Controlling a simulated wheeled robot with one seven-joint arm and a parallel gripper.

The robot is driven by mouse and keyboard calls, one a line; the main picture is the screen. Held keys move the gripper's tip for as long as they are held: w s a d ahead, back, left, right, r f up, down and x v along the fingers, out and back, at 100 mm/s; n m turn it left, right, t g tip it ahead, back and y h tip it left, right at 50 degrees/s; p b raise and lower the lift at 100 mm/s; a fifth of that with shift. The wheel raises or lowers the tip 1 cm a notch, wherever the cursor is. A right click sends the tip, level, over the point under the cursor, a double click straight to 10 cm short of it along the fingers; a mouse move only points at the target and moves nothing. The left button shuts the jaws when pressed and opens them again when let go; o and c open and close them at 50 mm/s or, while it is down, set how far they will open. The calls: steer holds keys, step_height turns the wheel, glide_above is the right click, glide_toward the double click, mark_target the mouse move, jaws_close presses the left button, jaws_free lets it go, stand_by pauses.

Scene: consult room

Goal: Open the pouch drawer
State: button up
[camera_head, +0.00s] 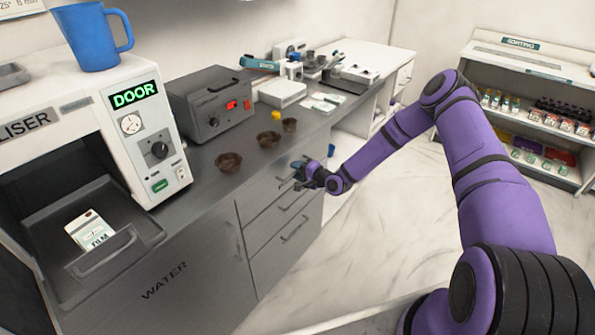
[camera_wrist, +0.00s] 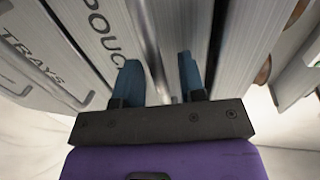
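The pouch drawer (camera_head: 258,197) is the top drawer of the grey unit under the counter, and its front looks flush in the head view. In the wrist view its front (camera_wrist: 92,22) shows part of the label "POUCH". My gripper (camera_head: 303,174) is at this front, near the right end of the drawer. In the wrist view its two blue fingers (camera_wrist: 160,82) stand apart. A metal bar, apparently the handle (camera_wrist: 151,42), runs between them. I cannot tell whether the fingers touch it.
The trays drawer (camera_wrist: 35,60) sits directly below, with its own handle. Brown bowls (camera_head: 229,162) stand on the counter near its front edge. A steriliser with an open lower door (camera_head: 120,240) is at left. The floor (camera_head: 390,220) before the drawers is clear.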

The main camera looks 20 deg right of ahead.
jaws_close()
steer(key=f+v, duration=0.3)
steer(key=v, duration=1.4)
steer(key=s+f+v, duration=0.1)
steer(key=f+v, duration=0.3)
steer(key=v, duration=1.3)
steer(key=shift+s+d, duration=0.2)
steer(key=shift+d, duration=0.3)
jaws_free()
steer(key=v, duration=1.1)
